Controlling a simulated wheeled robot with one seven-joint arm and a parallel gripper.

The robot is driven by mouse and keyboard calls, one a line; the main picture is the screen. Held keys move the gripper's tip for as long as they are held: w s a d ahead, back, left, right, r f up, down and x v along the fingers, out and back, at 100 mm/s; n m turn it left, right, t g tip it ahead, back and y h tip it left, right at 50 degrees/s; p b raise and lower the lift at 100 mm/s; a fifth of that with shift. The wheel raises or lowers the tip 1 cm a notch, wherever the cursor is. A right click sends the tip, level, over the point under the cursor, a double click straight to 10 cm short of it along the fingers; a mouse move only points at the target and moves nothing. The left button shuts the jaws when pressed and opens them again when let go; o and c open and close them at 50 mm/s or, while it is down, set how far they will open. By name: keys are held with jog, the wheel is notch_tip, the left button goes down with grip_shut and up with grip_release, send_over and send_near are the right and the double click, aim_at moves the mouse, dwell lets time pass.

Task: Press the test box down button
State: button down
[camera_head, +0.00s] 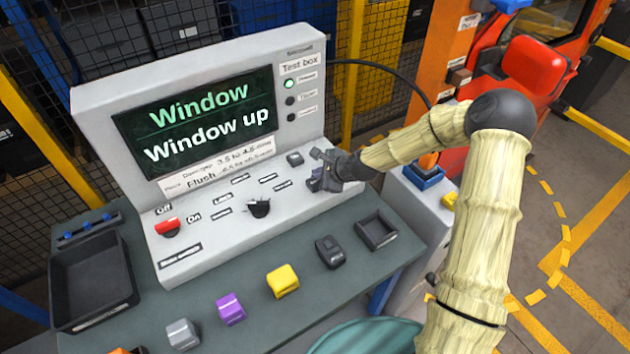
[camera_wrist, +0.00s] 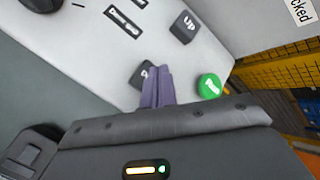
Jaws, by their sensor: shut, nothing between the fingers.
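The test box (camera_head: 215,120) is a light grey console with a sloped front. Its screen (camera_head: 200,120) reads "Window" and "Window up". My gripper (camera_head: 315,180) is shut and empty at the right end of the box's control panel. In the wrist view, its purple fingers (camera_wrist: 157,72) lie together over the panel. A dark button (camera_wrist: 138,74), apparently the down button, sits right at the fingertips and is partly hidden by them. I cannot tell whether they touch. The up button (camera_wrist: 185,27) is dark and clear of the fingers. It also shows in the head view (camera_head: 295,158).
A green button (camera_wrist: 209,87) sits just right of the fingers. A red switch (camera_head: 167,227) and a black knob (camera_head: 259,208) are further left on the panel. Several small blocks and a black tray (camera_head: 92,278) stand on the grey bench (camera_head: 250,315). A green lamp (camera_head: 289,84) is lit.

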jog(key=shift+s+a+f, duration=0.1)
jog(key=shift+f, duration=0.3)
